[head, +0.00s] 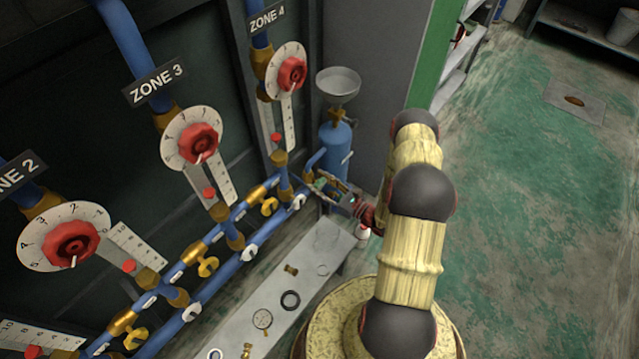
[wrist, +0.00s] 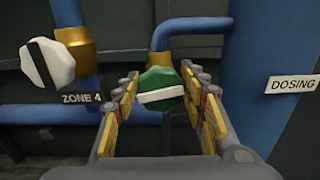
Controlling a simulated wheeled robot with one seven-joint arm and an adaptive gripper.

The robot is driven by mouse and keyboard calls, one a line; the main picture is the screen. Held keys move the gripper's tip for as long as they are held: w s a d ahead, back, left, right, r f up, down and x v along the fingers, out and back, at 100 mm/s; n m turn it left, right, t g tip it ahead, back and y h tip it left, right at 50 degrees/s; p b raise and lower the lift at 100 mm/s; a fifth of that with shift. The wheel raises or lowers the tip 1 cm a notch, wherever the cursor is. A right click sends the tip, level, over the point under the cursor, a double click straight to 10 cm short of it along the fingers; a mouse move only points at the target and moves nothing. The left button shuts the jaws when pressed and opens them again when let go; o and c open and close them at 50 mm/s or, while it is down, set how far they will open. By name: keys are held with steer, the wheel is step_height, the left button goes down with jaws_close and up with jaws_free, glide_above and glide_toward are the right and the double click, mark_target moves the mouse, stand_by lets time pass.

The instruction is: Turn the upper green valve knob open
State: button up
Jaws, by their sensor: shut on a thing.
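The green valve knob (wrist: 158,92) has a white bar across its face, lying nearly level. It sits at the lower end of a bent blue pipe in the wrist view. My gripper (wrist: 161,82) has its yellow-padded fingers on the left and right sides of the knob and is shut on it. In the head view my gripper (head: 335,190) is beside the pipes at the foot of the blue cylinder (head: 337,145); the knob is too small to make out there. Only one green knob can be made out.
A white knob (wrist: 47,64) on a brass fitting is close on the left, above the ZONE 4 label (wrist: 82,98). A DOSING label (wrist: 292,84) is on the right. A grey bench (head: 240,325) with small parts runs below the pipes. Open floor (head: 540,200) lies to the right.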

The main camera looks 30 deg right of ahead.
steer(key=shift+c, duration=0.7)
steer(key=shift+n, duration=0.3)
steer(key=n, duration=0.2)
steer(key=shift+n, duration=0.3)
steer(key=n+b, duration=0.1)
steer(key=n, duration=0.3)
steer(key=shift+a+f+n, duration=0.1)
steer(key=shift+a+n, duration=0.05)
steer(key=shift+n, duration=0.15)
steer(key=n+b, duration=0.1)
steer(key=n, duration=0.3)
steer(key=shift+f, duration=0.1)
steer(key=shift+a+n+b, duration=0.1)
steer(key=shift+n+b, duration=0.35)
steer(key=shift+n, duration=1.45)
steer(key=o, duration=1.2)
